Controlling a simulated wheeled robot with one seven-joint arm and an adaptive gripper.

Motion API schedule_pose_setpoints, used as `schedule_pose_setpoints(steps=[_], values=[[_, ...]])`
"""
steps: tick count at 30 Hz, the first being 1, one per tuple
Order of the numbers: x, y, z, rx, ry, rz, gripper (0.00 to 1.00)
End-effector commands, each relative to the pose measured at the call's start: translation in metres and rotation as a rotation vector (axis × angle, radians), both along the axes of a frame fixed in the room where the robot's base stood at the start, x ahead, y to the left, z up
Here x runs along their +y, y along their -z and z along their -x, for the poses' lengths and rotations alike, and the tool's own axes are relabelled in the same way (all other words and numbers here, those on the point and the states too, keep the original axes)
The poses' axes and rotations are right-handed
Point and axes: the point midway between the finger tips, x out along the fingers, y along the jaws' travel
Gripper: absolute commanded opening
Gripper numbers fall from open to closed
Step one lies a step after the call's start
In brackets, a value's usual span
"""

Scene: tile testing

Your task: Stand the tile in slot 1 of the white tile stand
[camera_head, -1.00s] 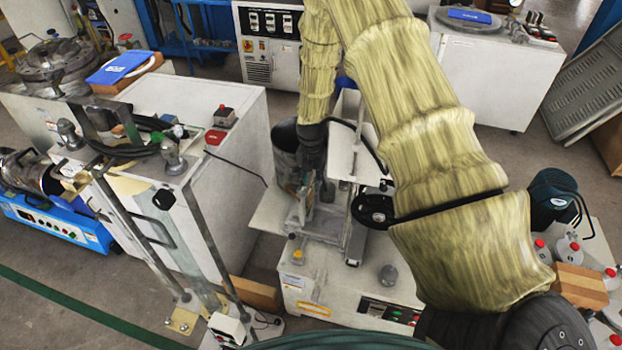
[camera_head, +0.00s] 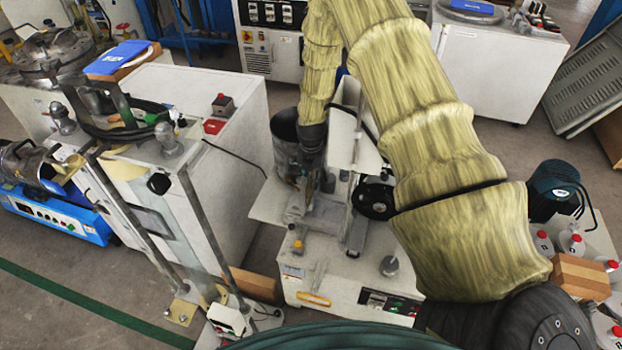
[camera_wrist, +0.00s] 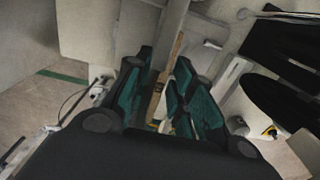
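My gripper (camera_wrist: 166,82) shows in the wrist view with teal-padded black fingers on both sides of a thin tan strip. The strip looks like the tile (camera_wrist: 161,88) seen edge-on, running up past the fingers. It seems clasped between them, though the contact is dim. In the head view my gripper (camera_head: 303,192) points down over the white machine's worktop, left of its upright panel. It is small and partly blurred there. I cannot clearly pick out the white tile stand or its slot 1 in either view.
The white machine (camera_head: 335,272) carries a black round part (camera_head: 374,200) right of my gripper and a grey knob (camera_head: 389,266) in front. A dark cylindrical container (camera_head: 284,139) is close behind my gripper. A white cabinet (camera_head: 235,165) with metal posts stands left.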

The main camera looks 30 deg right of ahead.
Motion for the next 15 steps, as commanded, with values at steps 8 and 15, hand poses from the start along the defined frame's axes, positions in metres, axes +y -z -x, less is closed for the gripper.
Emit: schedule_pose_setpoints(steps=[8, 15], values=[[0.0, -0.0004, -0.0003, 0.0, 0.0, 0.0, 0.0], [0.0001, -0.0096, -0.0006, -0.001, 0.0, 0.0, 0.0]])
